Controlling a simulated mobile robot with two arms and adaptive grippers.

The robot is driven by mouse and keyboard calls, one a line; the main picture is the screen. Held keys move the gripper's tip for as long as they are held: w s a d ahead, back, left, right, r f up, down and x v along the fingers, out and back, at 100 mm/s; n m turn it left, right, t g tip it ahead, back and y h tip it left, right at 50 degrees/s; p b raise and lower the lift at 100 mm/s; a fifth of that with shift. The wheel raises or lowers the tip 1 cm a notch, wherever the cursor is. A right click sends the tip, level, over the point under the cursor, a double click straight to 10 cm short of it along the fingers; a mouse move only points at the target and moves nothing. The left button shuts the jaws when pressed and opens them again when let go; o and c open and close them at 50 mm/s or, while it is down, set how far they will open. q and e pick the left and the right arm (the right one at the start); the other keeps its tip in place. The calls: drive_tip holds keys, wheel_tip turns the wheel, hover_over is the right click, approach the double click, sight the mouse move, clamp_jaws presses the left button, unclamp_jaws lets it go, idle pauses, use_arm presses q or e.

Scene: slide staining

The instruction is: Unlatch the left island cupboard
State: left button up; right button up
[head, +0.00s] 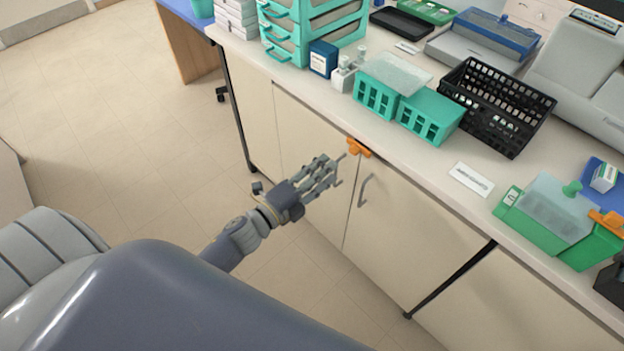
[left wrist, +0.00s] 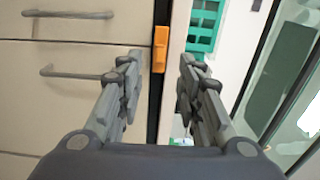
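The left island cupboard has two cream doors (head: 395,225) under the white counter, with a dark seam between them. An orange latch (head: 359,148) sits at the top of the doors by the seam, just below the counter edge. In the left wrist view the latch (left wrist: 160,48) shows beyond the gap between my fingers. My left gripper (head: 333,174) is open and empty in front of the doors, a little short of the latch; its two fingers also show apart in the left wrist view (left wrist: 158,85). A grey handle (head: 364,190) is on the right door. My right gripper is not in view.
The counter (head: 425,145) overhangs the doors and carries green racks (head: 430,115), a black basket (head: 497,103) and a green staining box (head: 560,220). A second grey handle (left wrist: 80,73) shows beside my fingers in the left wrist view. The floor (head: 110,120) at left is clear.

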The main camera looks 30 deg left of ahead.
use_arm(q)
drive_tip(key=shift+v, duration=1.8)
drive_tip(key=s+a+f+n+g+y, duration=0.15)
drive_tip(key=s+f+n, duration=0.25)
drive_tip(key=f, duration=0.7)
drive_tip(key=s+a+f+n+g+y, duration=0.1)
drive_tip(key=s+f+n+g+y, duration=0.2)
drive_tip(key=f, duration=0.7)
drive_tip(key=s+a+f+n+g+y, duration=0.1)
drive_tip(key=s+a+f+n+g, duration=0.3)
drive_tip(key=f, duration=0.7)
drive_tip(key=s+d+f+n+g, duration=0.1)
drive_tip(key=s+f+n+g, duration=0.1)
drive_tip(key=s+f, duration=0.3)
drive_tip(key=s+d+f+n+g, duration=0.2)
drive_tip(key=s+f, duration=0.3)
drive_tip(key=s, duration=0.9)
drive_tip(key=s+d+f+n+g, duration=0.1)
drive_tip(key=s+f+n+g, duration=0.2)
drive_tip(key=s, duration=0.6)
wheel_tip(320, 180, down, 2)
drive_tip(key=shift+s+d+f+n+y, duration=0.1)
drive_tip(key=shift+s+d+n+y, duration=0.2)
drive_tip(key=shift+n, duration=0.4)
drive_tip(key=shift+w+g, duration=0.1)
drive_tip(key=shift+g, duration=0.15)
drive_tip(key=shift+c, duration=0.5)
